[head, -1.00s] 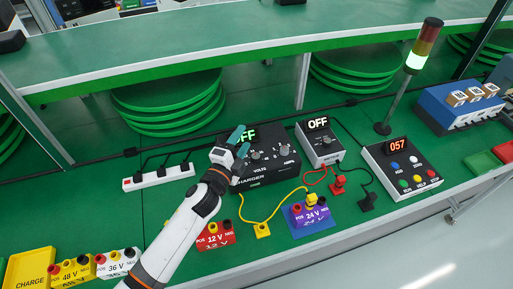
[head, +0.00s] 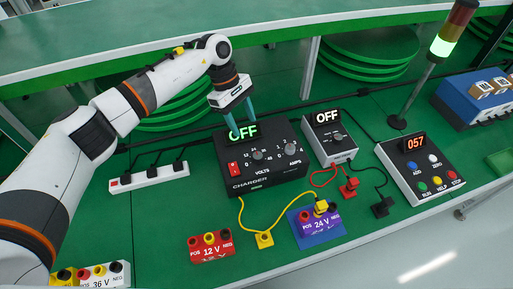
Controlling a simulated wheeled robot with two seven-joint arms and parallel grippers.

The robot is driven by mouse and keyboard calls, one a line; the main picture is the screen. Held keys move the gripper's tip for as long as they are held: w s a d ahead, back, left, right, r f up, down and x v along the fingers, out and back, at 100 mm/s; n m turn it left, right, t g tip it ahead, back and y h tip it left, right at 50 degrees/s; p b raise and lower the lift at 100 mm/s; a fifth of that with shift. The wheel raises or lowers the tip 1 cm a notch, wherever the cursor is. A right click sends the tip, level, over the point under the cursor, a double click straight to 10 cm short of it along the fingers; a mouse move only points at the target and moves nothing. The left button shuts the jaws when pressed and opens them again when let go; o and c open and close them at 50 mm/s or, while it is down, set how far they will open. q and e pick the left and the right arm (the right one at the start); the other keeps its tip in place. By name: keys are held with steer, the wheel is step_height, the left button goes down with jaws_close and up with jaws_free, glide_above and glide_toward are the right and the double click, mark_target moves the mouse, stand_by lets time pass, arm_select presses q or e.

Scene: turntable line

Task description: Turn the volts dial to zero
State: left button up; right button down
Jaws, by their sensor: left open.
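The black charger box (head: 262,174) stands on the green bench, with a green OFF display (head: 243,132) on top. Its volts dial (head: 257,155) is a round knob on the face, left of the amps dial (head: 290,148). I cannot read the volts dial's exact setting. A red switch (head: 234,169) sits at the face's left. My left gripper (head: 239,116) is open, its teal fingers pointing down behind the display, above and left of the volts dial and apart from it. The display hides part of the fingertips. My right gripper is not in view.
A smaller grey box (head: 327,148) with a white OFF display stands to the right. Farther right is a button panel (head: 425,176). A white power strip (head: 149,178) lies left. Red 12 V (head: 212,246) and blue 24 V (head: 318,229) blocks sit in front, with a yellow cable.

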mark_target(258, 155)
arm_select(q)
steer(key=p+x, duration=0.1)
steer(key=x, duration=0.4)
steer(key=p+x, duration=0.1)
steer(key=x, duration=0.4)
steer(key=shift+s+d+p, duration=0.1)
steer(key=shift+d+p, duration=0.15)
steer(key=shift+p, duration=0.15)
steer(key=shift+d+f, duration=0.15)
steer(key=shift+f, duration=0.45)
steer(key=c, duration=1)
steer(key=shift+o, duration=0.2)
steer(key=shift+s, duration=0.1)
